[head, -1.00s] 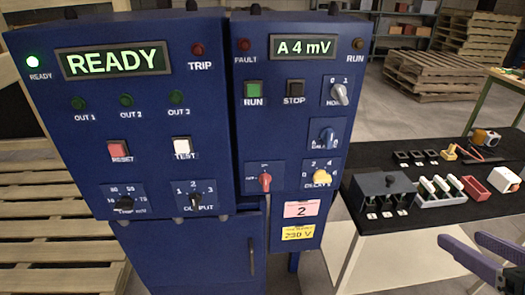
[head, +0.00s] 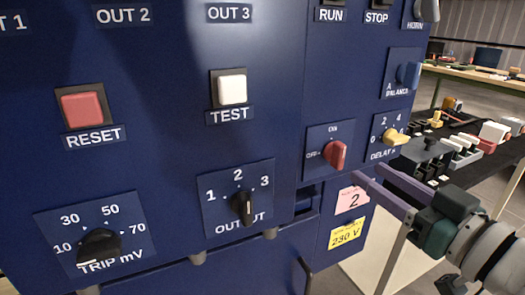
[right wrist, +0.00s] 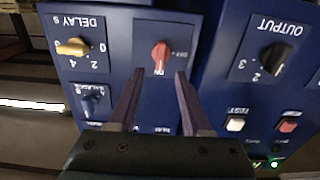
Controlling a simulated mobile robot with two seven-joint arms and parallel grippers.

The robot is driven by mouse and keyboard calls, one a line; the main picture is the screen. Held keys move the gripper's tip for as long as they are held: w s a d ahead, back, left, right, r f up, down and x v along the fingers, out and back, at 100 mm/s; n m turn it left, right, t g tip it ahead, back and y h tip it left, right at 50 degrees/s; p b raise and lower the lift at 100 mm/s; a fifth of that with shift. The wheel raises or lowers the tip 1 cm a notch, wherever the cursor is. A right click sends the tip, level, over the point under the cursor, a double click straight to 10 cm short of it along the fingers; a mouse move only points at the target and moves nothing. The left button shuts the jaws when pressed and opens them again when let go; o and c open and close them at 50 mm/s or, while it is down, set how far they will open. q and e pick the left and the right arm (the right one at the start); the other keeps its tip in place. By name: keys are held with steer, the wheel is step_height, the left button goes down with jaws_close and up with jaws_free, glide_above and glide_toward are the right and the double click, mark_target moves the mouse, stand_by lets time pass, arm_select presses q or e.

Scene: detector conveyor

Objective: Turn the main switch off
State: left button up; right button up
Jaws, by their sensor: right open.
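The main switch is a red rotary handle (head: 335,153) on a small blue plate marked ON and OFF, on the right cabinet panel. It also shows in the right wrist view (right wrist: 160,54), upside down, with the handle in line with the ON mark. My right gripper (head: 368,169) is open and empty, just right of and below the switch in the head view. In the right wrist view its two fingers (right wrist: 158,77) point at the panel, one on each side of the handle's line. They look short of the handle. My left gripper is out of view.
A yellow DELAY knob (head: 395,137) and a blue BALANCE knob (head: 408,75) are close to the switch. The black OUTPUT knob (head: 243,207) is to its left. A black table (head: 470,180) with several small parts stands right of the cabinet, behind my right arm.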

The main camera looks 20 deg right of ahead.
mark_target(343, 157)
steer(key=w, duration=0.7)
steer(key=shift+a+b, duration=0.35)
jaws_close()
